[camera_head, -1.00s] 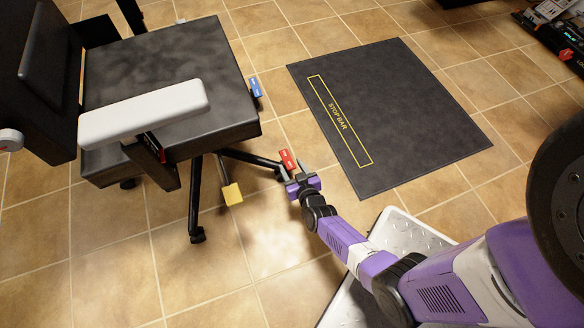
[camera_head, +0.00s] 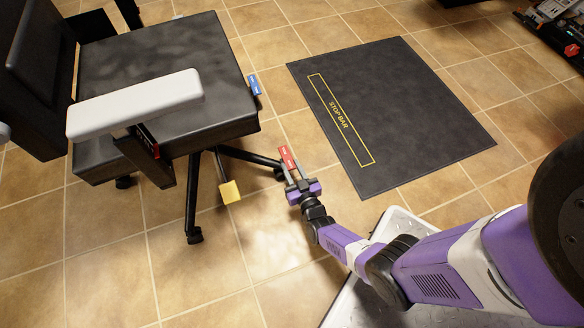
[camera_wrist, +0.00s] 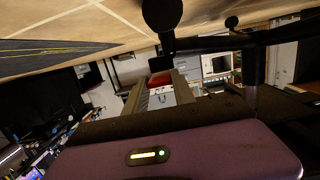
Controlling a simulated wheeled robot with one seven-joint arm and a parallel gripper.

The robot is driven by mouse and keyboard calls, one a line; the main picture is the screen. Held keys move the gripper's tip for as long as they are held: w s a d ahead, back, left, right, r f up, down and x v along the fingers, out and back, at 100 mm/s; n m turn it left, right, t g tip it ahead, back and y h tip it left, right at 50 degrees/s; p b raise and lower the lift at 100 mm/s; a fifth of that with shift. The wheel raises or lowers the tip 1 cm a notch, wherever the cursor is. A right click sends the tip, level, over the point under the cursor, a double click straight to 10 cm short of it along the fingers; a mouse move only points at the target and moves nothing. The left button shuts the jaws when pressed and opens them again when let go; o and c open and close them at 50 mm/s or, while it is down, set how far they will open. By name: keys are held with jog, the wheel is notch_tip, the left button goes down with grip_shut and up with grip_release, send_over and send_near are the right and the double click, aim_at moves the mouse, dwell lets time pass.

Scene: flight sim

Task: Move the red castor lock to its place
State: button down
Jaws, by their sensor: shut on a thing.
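The red castor lock (camera_head: 287,157) is a small red block with pale marks, held at the tips of my gripper (camera_head: 293,172). My gripper is shut on it, low over the tiles beside the castor at the end of the chair's right-hand leg (camera_head: 252,157). I cannot tell whether the lock touches the castor. In the wrist view, the red lock (camera_wrist: 160,79) shows between my two finger tips, with dark chair legs and a castor (camera_wrist: 162,14) close by. The office chair (camera_head: 160,85) has a dark seat and a white armrest.
A dark mat marked STOP BAR (camera_head: 420,120) lies right of my gripper. Tile floor is open at the lower left. Equipment (camera_head: 556,25) stands at the top right.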

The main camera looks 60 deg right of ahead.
jog(key=shift+a+f+t, duration=0.15)
jog(key=shift+f+t, duration=0.15)
jog(key=shift+f, duration=0.1)
jog(key=shift+s+r+h, duration=0.15)
jog(key=shift+s+h, duration=0.1)
jog(key=shift+h, duration=0.05)
jog(key=c, duration=1.3)
grip_release()
jog(key=shift+o, duration=1.3)
jog(key=shift+w, duration=0.1)
